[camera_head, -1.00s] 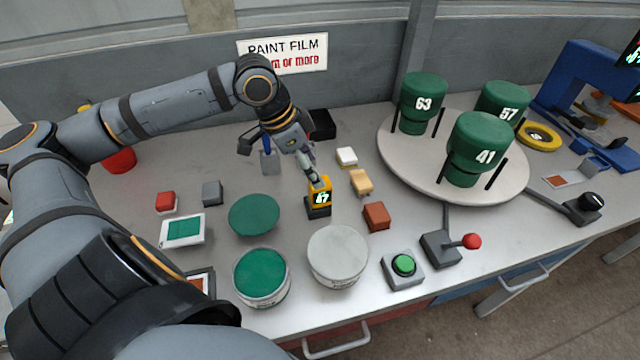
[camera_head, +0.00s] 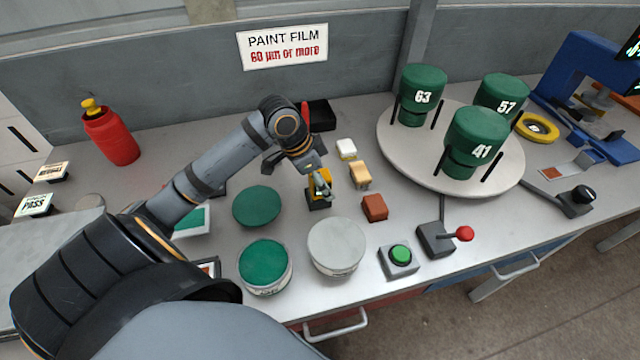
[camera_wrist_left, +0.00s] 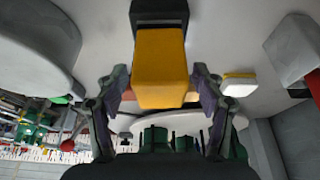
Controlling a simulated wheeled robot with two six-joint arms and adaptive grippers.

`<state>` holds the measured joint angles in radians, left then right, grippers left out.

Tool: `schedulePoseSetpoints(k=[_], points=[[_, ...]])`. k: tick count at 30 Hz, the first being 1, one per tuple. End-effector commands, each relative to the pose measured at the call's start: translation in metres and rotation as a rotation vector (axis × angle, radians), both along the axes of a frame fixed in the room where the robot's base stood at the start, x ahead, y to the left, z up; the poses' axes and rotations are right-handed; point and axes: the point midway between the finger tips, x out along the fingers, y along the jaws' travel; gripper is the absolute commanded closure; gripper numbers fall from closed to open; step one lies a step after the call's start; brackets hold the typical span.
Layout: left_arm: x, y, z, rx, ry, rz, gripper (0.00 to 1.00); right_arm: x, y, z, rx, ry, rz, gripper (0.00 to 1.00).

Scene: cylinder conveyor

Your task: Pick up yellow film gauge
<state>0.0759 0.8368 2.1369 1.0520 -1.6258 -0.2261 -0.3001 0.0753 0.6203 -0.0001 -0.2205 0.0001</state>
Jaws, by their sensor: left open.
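The yellow film gauge (camera_head: 325,193), with a dark lower part, stands on the grey table behind the white-lidded can. My left gripper (camera_head: 317,177) is right at the gauge from above and partly covers it. In the left wrist view the gauge (camera_wrist_left: 160,65) sits between the two spread fingers of my left gripper (camera_wrist_left: 160,85), one on each side. The fingers are open; I cannot tell whether either touches it. My right gripper is not in view.
The green paint can (camera_head: 265,265) and the white-lidded can (camera_head: 336,246) stand in front. Wooden-coloured (camera_head: 359,175), white (camera_head: 346,149) and brown (camera_head: 374,207) blocks stand close to the right. A turntable (camera_head: 398,150) carries green cylinders. A red bottle (camera_head: 110,137) stands at the left.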

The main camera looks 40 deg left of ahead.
Motion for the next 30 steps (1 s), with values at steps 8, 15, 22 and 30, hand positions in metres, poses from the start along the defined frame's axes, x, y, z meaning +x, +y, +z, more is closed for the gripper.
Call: schedulePoseSetpoints(k=[8, 15, 22, 30], points=[[0.006, -0.005, -0.017, 0.001, -0.001, -0.001, 0.31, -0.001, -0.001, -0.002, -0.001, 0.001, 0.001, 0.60], [0.006, -0.005, -0.017, 0.001, -0.001, -0.001, 0.45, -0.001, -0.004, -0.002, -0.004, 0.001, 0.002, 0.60], [0.006, -0.005, -0.017, 0.002, -0.001, 0.000, 0.76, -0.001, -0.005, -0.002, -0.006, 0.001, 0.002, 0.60], [0.006, -0.005, -0.017, 0.002, -0.002, -0.001, 0.98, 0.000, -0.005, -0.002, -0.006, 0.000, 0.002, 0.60]])
